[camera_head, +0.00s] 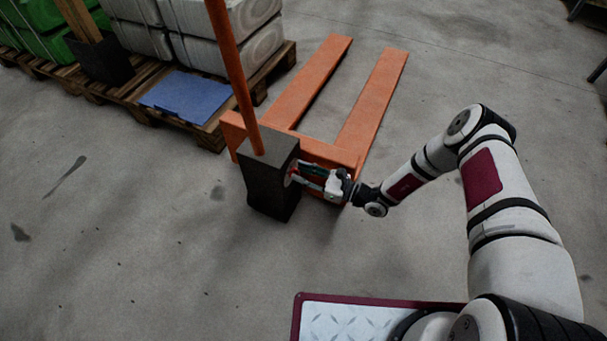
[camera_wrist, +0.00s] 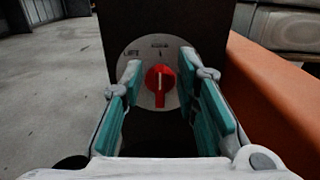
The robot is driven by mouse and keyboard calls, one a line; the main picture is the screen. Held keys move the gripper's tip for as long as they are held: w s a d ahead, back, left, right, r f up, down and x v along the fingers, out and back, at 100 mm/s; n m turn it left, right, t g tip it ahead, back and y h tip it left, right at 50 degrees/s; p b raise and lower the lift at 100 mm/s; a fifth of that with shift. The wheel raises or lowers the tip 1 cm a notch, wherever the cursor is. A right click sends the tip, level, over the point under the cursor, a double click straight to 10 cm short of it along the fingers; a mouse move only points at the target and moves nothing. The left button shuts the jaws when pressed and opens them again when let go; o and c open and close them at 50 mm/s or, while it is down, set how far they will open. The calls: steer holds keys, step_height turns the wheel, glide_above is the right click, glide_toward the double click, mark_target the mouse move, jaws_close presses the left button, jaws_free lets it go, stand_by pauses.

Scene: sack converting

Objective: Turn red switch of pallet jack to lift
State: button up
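The red switch (camera_wrist: 160,87) is a round knob on a pale dial plate (camera_wrist: 148,62) on the dark box of the pallet jack. Its white pointer line stands upright. The word LIFT is legible at the dial's upper left; another label at the top is too small to read. My gripper (camera_wrist: 166,92) is open, its teal-padded fingers on either side of the knob with gaps between. In the head view my gripper (camera_head: 303,175) is at the right face of the dark box (camera_head: 268,178); the switch is mostly hidden there. The pallet jack (camera_head: 318,85) has orange forks and handle.
The orange fork body (camera_wrist: 270,105) is close on the right in the wrist view. Grey floor around is clear.

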jaws_close()
steer(key=shift+n, duration=0.4)
steer(key=n+p, duration=0.1)
steer(key=n, duration=0.2)
steer(key=shift+s+a+n+p, duration=0.1)
steer(key=shift+s+n+p, duration=0.25)
steer(key=shift+n+p, duration=0.05)
steer(key=shift+s+a+f+n+p, duration=0.15)
steer(key=shift+n+p, duration=0.3)
steer(key=shift+n, duration=0.6)
steer(key=shift+s+d+f+n+p, duration=0.15)
steer(key=shift+n+p, duration=0.3)
steer(key=shift+n, duration=0.6)
steer(key=shift+a, duration=0.1)
jaws_free()
